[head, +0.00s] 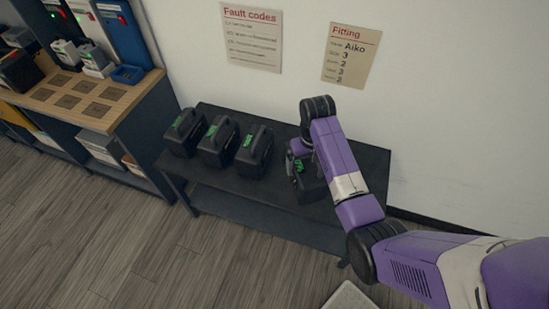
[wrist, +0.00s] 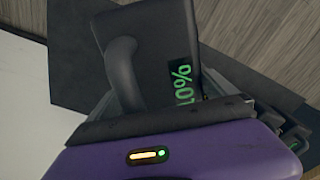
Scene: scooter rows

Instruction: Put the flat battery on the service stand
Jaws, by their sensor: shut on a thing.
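My gripper (head: 301,152) is over the right part of a low dark table. It is shut on a black battery (head: 311,187) with green markings. In the wrist view the held battery (wrist: 165,45) fills the middle, with its handle at left and a green percent reading beside it, partly cut off by the gripper (wrist: 160,98). I cannot tell whether the battery touches the table top. Three similar batteries stand in a row to its left: the left one (head: 185,133), the middle one (head: 218,143) and the right one (head: 254,152). I cannot tell which thing is the service stand.
The dark table (head: 358,165) has bare top right of my arm. A wooden-topped bench (head: 50,100) at left has several square pads, with devices and a blue tray (head: 127,75) behind. Two notices hang on the wall. A pale flat object (head: 348,297) shows at the bottom edge.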

